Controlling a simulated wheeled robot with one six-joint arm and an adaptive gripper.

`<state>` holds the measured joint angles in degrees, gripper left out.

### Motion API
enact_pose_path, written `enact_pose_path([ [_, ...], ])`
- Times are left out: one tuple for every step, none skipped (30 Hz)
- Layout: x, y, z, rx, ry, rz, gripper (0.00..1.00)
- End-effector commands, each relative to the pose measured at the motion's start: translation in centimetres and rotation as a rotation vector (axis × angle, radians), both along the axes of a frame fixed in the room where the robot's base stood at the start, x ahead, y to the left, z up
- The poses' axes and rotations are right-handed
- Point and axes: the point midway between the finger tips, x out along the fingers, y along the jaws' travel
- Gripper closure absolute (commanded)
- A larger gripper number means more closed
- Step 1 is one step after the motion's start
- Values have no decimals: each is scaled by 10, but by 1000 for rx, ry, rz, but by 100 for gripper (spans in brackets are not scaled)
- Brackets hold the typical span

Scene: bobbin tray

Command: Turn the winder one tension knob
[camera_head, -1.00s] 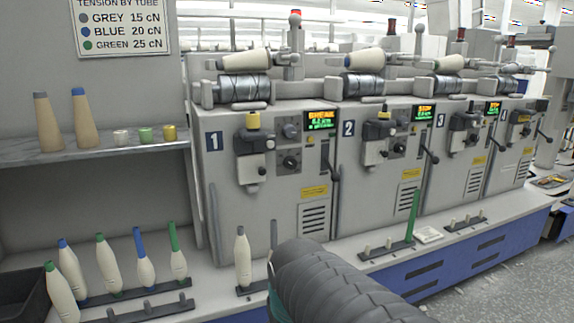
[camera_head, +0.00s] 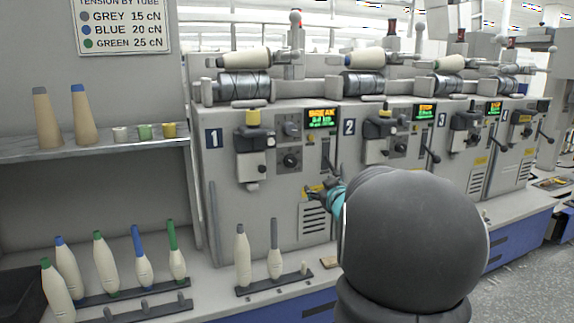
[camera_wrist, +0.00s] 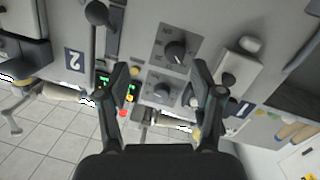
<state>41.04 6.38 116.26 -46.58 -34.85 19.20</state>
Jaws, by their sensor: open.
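Winder one (camera_head: 228,205), marked 1, has two dark round knobs on its front, an upper knob (camera_head: 291,130) and a lower knob (camera_head: 290,160). Which is the tension knob I cannot read. In the wrist view, seen turned over, one knob (camera_wrist: 176,50) and a second knob (camera_wrist: 161,90) lie between and beyond my open fingers. My gripper (camera_wrist: 162,70) is empty and apart from both knobs. In the head view my gripper (camera_head: 322,186) is in front of the winder's right side, below and right of the knobs. My arm hides part of winder two.
A lit display (camera_head: 321,118) and a dark lever (camera_head: 327,152) sit right of the knobs. A yellow-topped unit (camera_head: 253,145) juts out at their left. Below, a bobbin rack (camera_head: 285,285) holds two bobbins. Winder two (camera_head: 350,165) stands close on the right.

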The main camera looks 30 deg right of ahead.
Motion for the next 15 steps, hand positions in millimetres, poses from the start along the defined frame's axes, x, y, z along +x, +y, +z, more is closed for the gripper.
enact_pose_path([
  [4, 8, 9, -7, -36, 40, 33],
  [5, 12, 13, -6, -55, 60, 33],
  [6, 17, 18, -6, -74, 82, 33],
  [7, 20, 20, -4, -88, 95, 33],
  [7, 22, 22, 0, -99, 104, 33],
  [8, 24, 25, 5, -110, 112, 33],
  [9, 25, 26, 8, -117, 116, 33],
  [10, 25, 27, 12, -121, 118, 33],
  [13, 24, 26, 16, -121, 118, 33],
  [15, 24, 26, 18, -121, 117, 33],
  [18, 23, 26, 18, -121, 117, 33],
  [23, 23, 26, 18, -121, 117, 33],
  [27, 22, 26, 18, -121, 116, 33],
  [31, 21, 26, 18, -120, 116, 33],
  [39, 20, 25, 19, -119, 116, 33],
])
